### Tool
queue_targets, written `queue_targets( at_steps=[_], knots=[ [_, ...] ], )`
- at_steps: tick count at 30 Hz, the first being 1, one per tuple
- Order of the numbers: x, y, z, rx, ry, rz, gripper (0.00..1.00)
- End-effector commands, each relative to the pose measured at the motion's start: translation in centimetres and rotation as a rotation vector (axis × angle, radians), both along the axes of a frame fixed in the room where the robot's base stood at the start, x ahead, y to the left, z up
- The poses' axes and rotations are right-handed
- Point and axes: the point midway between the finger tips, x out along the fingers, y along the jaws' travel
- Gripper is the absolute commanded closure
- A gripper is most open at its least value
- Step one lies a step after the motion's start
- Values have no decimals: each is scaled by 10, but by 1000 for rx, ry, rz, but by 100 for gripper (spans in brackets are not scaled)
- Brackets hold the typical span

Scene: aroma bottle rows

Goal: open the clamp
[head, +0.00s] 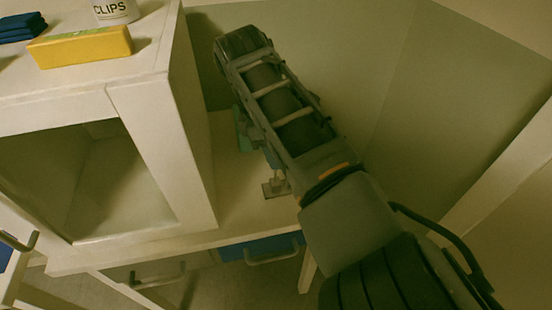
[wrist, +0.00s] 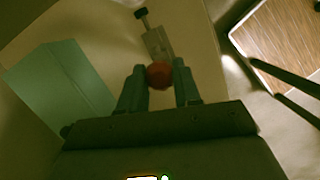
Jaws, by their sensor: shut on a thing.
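The clamp (wrist: 157,42) shows in the wrist view just beyond my fingertips, as a pale metal body with a dark screw-like end at its far side. Its red grip (wrist: 159,74) sits between the two fingers of my gripper (wrist: 160,77), which is shut on it. In the head view a small grey metal part of the clamp (head: 275,187) shows on the bench beneath my arm. My arm hides the fingers and the red grip there.
A green block (wrist: 62,88) stands left of the clamp in the wrist view. A pale cabinet (head: 190,130) stands close left of my arm, with a yellow box (head: 80,46) and a CLIPS tub (head: 115,11) on top. A blue drawer (head: 260,248) is below the bench.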

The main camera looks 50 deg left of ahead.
Motion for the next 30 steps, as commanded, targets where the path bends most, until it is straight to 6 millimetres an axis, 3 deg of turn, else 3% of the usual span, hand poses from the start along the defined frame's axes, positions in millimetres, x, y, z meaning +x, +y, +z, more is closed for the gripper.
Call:
queue_targets(
  at_steps=[18, 19, 27, 30],
  knots=[
    [-1, 1, -1, -21, -46, 1, 100],
    [-1, 1, -1, -21, -46, 1, 67],
    [-1, 1, -1, -21, -46, 0, 42],
    [-1, 1, -1, -21, -46, 0, 42]
  ],
)
